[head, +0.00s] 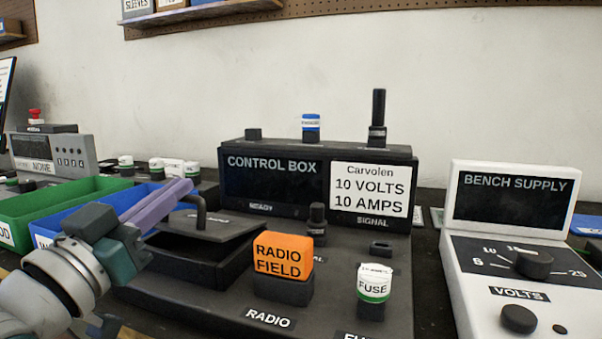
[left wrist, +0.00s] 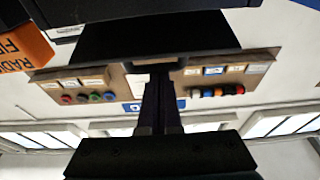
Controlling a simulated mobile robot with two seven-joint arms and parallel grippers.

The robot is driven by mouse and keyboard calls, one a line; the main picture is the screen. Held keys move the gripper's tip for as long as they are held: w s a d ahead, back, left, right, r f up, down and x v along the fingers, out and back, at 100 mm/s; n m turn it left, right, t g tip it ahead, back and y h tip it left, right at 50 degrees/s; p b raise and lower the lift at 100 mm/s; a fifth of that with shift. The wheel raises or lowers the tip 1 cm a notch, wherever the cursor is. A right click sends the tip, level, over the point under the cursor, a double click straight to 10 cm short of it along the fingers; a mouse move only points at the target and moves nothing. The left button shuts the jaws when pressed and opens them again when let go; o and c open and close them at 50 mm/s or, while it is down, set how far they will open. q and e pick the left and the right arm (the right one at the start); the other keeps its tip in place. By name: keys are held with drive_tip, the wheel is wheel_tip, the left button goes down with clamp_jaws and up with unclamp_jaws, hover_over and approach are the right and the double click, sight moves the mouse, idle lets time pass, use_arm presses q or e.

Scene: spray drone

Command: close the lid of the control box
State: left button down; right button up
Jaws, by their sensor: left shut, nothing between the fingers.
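The control box (head: 270,183) is a black console with a dark screen and a slanted front deck. Its dark lid (head: 228,228) sits at the deck's left, tilted up over an open-fronted compartment (head: 205,270). A bent dark handle (head: 201,212) rises near the lid's left part. My left gripper (head: 188,187) is shut and empty, its purple fingers pointing right, close to the handle; I cannot tell whether they touch. In the left wrist view the shut fingers (left wrist: 160,105) point up toward a dark surface that may be the lid. My right gripper is not in view.
An orange radio field block (head: 283,256) and a white-green fuse (head: 374,282) stand on the deck right of the lid. A white bench supply (head: 512,195) stands at the right. Green (head: 65,207) and blue (head: 90,215) bins lie left, beside my arm.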

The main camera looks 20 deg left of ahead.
use_arm(q)
drive_tip(key=shift+s+f+t+b, duration=0.25)
drive_tip(key=shift+f+t+b, duration=0.1)
drive_tip(key=shift+f+b, duration=0.2)
drive_tip(key=shift+s+f+t+b, duration=0.25)
drive_tip(key=shift+f+t+b, duration=0.1)
drive_tip(key=shift+f+b, duration=0.2)
drive_tip(key=shift+s+a+f+b, duration=0.15)
drive_tip(key=shift+f+b, duration=0.15)
drive_tip(key=shift+b, duration=0.2)
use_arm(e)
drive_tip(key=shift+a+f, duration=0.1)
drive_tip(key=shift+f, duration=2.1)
use_arm(q)
drive_tip(key=shift+f, duration=0.25)
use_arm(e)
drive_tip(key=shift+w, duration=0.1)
